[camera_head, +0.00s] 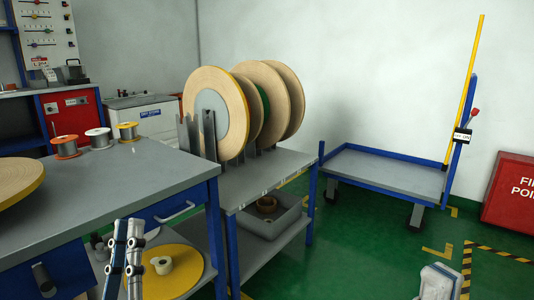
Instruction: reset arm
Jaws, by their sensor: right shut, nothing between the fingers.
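My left gripper (126,236) rises from the bottom edge at the left, in front of the lower shelf of the grey workbench. Its two fingers point up side by side with only a narrow gap showing, and I cannot tell whether it is open or shut. I see nothing held at its tips. My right gripper (439,282) shows only in part at the bottom right, above the green floor. It is shut and empty, and the rest of that arm is outside the view.
The workbench (120,180) carries several small spools. A rack table (275,170) holds large upright reels (215,80), with a grey bin (265,220) below. A blue-framed cart (385,168) and a red fire box (512,190) stand right. Green floor between is open.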

